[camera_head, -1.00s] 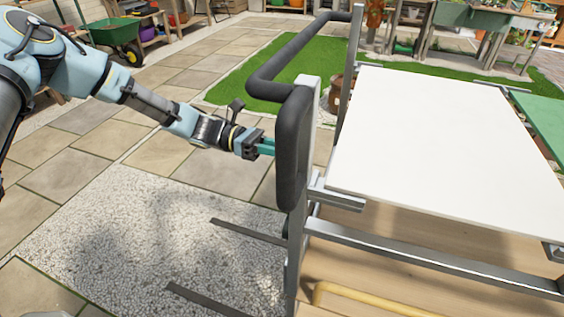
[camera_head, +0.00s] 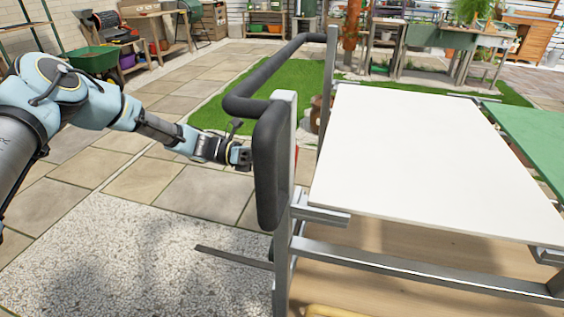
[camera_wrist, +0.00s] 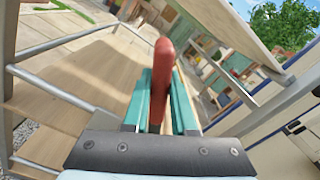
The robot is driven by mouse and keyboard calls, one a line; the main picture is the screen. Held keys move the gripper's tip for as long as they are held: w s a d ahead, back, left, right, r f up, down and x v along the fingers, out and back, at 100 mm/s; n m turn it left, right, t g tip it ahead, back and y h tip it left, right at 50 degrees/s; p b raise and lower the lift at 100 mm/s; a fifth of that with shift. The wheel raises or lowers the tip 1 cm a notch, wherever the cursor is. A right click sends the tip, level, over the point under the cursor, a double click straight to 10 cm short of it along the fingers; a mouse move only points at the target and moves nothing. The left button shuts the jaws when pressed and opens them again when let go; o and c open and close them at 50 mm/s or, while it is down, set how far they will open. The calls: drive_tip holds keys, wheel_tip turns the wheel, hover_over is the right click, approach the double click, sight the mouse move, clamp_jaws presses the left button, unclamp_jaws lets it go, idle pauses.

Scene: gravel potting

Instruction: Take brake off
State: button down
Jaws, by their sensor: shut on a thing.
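A red, rounded brake lever (camera_wrist: 163,62) stands up in the middle of the wrist view. My gripper (camera_wrist: 160,100) has its two teal fingers on either side of the lever and is shut on it. In the head view my gripper (camera_head: 243,157) reaches to the cart's black padded handle (camera_head: 268,165). The handle and its grey post hide my fingers and most of the lever there. The cart's frame (camera_head: 283,250) is grey metal.
The cart carries a white top board (camera_head: 425,155) and a wooden lower deck (camera_head: 400,275). A green panel (camera_head: 530,135) adjoins at the right. Gravel (camera_head: 120,260) and open paving (camera_head: 205,195) lie left of the cart. A green wheelbarrow (camera_head: 95,60) stands far back.

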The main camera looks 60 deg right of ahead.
drive_tip(key=shift+w+d+f, duration=0.1)
drive_tip(key=shift+d, duration=0.05)
drive_tip(key=c, duration=0.7)
unclamp_jaws()
drive_tip(key=b+v, duration=0.2)
drive_tip(key=v, duration=0.8)
drive_tip(key=shift+w, duration=0.35)
drive_tip(key=shift+a, duration=0.2)
